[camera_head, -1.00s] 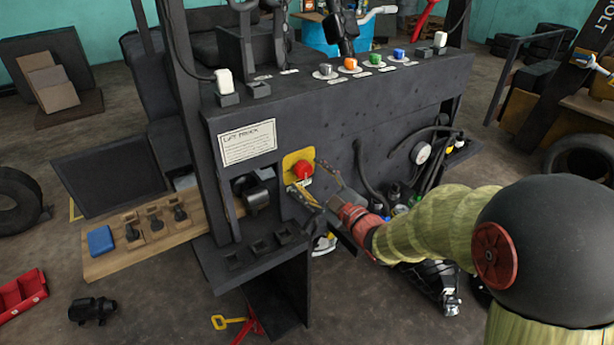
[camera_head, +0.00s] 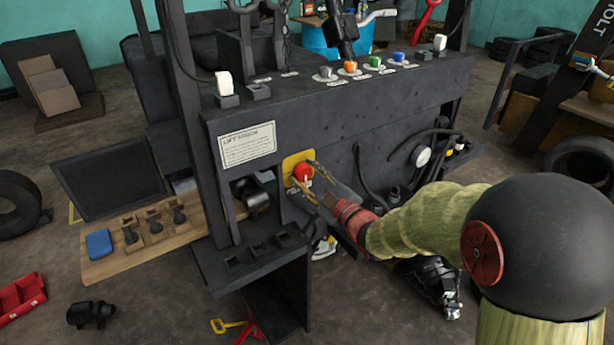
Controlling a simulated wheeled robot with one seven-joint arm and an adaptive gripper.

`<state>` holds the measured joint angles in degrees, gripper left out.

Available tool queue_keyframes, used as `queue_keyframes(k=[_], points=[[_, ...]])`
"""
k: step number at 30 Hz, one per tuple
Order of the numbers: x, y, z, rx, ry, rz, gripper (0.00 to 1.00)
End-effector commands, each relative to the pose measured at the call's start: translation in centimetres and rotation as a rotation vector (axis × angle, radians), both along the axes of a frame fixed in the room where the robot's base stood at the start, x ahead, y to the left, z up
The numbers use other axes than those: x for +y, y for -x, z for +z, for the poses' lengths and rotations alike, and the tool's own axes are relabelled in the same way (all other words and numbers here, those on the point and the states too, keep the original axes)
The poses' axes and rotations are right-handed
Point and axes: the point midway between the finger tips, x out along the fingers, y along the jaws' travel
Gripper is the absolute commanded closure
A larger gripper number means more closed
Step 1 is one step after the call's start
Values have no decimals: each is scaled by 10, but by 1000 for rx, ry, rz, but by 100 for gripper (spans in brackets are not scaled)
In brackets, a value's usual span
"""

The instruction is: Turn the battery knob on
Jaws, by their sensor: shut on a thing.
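The battery knob is a red knob (camera_head: 302,172) on a yellow plate (camera_head: 289,163), on the front of the dark forklift panel. My gripper (camera_head: 308,180) reaches in from the lower right. Its fingers are closed on the red knob, one on the upper right side and one on the lower left. The fingers hide part of the knob and the plate's lower edge. The knob's exact angle is too small to tell.
A white label (camera_head: 248,145) is left of the plate. A dark cylindrical part (camera_head: 255,195) sits in an opening below the label. Coloured knobs line the panel top (camera_head: 372,62). Dark hoses (camera_head: 365,180) hang to the right. A wooden board (camera_head: 150,235) sticks out at left.

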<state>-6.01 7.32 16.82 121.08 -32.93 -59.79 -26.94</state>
Motion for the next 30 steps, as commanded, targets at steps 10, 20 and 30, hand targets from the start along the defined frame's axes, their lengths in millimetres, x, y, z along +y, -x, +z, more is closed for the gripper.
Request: queue_keyframes(k=[10,20,30], points=[[0,0,-1,1,0,1,87],[0,1,-1,40,-55,1,87],[0,1,0,185,-269,0,87]])
